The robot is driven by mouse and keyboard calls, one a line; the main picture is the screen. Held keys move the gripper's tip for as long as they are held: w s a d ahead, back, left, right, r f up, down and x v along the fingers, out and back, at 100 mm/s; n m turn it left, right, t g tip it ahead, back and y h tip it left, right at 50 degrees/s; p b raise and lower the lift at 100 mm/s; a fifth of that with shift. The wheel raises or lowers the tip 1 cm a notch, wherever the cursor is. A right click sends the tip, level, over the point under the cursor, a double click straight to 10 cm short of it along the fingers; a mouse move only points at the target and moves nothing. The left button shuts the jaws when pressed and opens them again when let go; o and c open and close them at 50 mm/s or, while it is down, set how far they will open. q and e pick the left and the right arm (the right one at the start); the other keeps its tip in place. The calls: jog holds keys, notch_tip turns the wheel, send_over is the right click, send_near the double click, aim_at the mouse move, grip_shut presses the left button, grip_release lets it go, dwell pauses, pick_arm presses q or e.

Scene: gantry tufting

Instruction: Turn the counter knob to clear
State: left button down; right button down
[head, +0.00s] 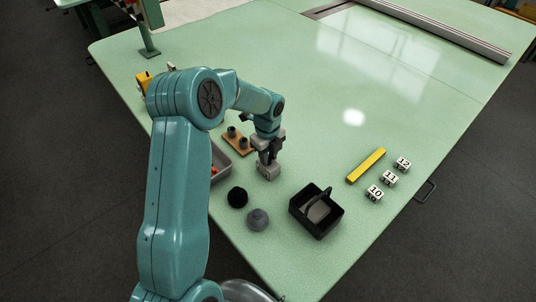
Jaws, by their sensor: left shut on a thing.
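My left gripper (269,156) reaches down over the middle of the green table and is shut at a small grey counter (268,173) on the tabletop. The counter's knob is between the fingers and mostly hidden by them. I cannot read its setting or the counter's face at this size. My left arm comes in from the lower left and bends down to it. My right gripper is not in view.
A wooden block with dark knobs (238,143) and a grey tray (219,165) stand left of the gripper. Black (237,197) and grey (257,219) balls and a black caddy (330,221) lie nearer. A yellow bar (366,165) and numbered blocks (388,178) lie right. The table's far middle is clear.

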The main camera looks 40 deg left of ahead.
pick_arm(q)
jog(key=shift+d+f+m, duration=0.1)
jog(key=shift+m, duration=0.2)
jog(key=c, duration=0.9)
grip_release()
jog(key=shift+r, duration=0.3)
notch_tip(320, 180, up, 16)
jog(key=shift+s+f+b, duration=0.1)
jog(key=shift+s+b, duration=0.05)
jog(key=shift+b, duration=0.4)
